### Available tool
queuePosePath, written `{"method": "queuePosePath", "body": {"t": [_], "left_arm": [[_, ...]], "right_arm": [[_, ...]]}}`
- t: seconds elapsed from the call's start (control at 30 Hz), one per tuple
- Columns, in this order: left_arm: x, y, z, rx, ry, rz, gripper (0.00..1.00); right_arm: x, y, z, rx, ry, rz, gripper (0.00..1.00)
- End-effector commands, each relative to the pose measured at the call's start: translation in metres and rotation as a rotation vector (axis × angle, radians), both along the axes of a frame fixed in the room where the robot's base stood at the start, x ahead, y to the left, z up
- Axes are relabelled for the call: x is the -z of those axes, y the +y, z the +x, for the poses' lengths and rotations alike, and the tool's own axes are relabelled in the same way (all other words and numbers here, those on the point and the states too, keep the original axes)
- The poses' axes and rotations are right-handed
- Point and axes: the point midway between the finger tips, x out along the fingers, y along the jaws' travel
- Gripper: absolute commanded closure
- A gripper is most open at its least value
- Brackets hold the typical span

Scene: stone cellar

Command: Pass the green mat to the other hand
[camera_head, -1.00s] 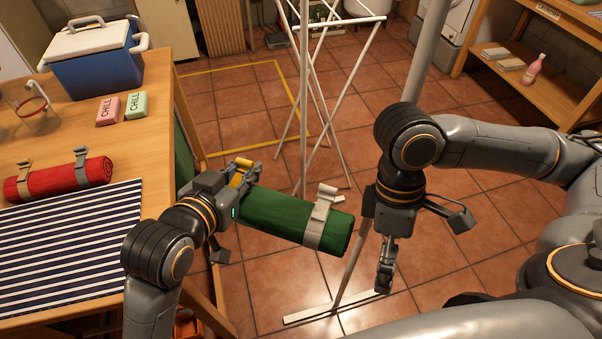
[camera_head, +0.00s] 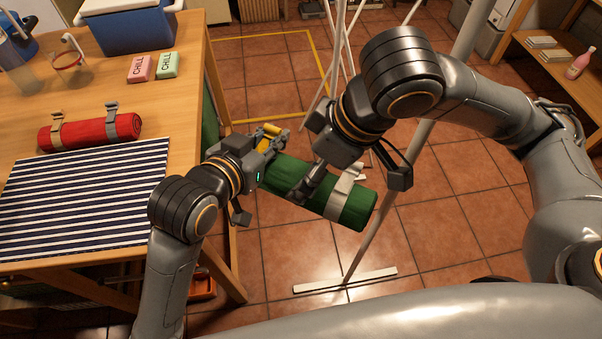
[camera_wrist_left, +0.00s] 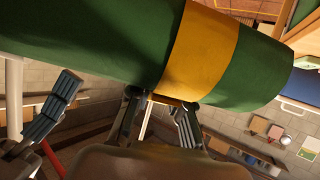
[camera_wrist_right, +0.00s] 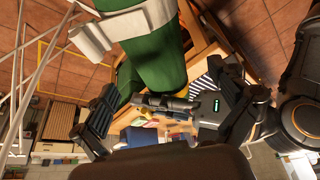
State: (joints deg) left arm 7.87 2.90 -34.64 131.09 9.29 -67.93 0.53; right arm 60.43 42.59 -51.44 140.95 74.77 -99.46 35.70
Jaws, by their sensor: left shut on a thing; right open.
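The green mat (camera_head: 335,198) is a rolled cylinder with a pale grey strap near its right end and a yellow strap near its left end. It is held in the air to the right of the table. My left gripper (camera_head: 264,150) is shut on the mat's left end, by the yellow strap, which also shows in the left wrist view (camera_wrist_left: 203,50). My right gripper (camera_head: 306,186) is open at the middle of the mat, between the straps. In the right wrist view the mat (camera_wrist_right: 155,60) runs up from between its fingers; contact is unclear.
The wooden table (camera_head: 200,70) at left bears a red rolled mat (camera_head: 92,133), a striped cloth (camera_head: 85,195), a blue cooler (camera_head: 125,28) and two chill blocks (camera_head: 153,67). A white drying rack (camera_head: 345,278) stands close behind the mat. A shelf (camera_head: 545,70) is at right.

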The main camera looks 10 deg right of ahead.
Motion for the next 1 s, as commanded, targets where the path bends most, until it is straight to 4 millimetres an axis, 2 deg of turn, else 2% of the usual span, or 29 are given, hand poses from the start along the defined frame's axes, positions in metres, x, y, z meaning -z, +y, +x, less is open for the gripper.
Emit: {"method": "queuePosePath", "body": {"t": [0.1, 0.3, 0.5, 0.73, 0.77, 1.0], "left_arm": [[-0.002, 0.000, 0.000, 0.000, -0.002, -0.003, 1.00], [-0.002, 0.000, 0.000, 0.000, -0.002, -0.003, 1.00], [-0.002, 0.000, 0.000, 0.000, -0.002, -0.003, 1.00], [-0.002, 0.000, 0.000, 0.000, -0.002, -0.003, 1.00], [-0.002, 0.000, 0.000, 0.000, -0.002, -0.003, 1.00], [-0.002, 0.000, 0.000, 0.001, -0.002, -0.004, 1.00]], "right_arm": [[0.022, 0.007, 0.004, -0.001, 0.006, -0.001, 0.03], [0.046, 0.014, 0.011, 0.000, 0.004, -0.001, 0.03], [0.055, 0.017, 0.014, 0.000, 0.000, -0.001, 0.03], [0.056, 0.017, 0.014, -0.001, 0.000, -0.002, 0.03], [0.056, 0.017, 0.014, -0.001, 0.000, -0.002, 0.05], [0.055, 0.017, 0.014, -0.001, 0.000, -0.002, 0.53]]}}
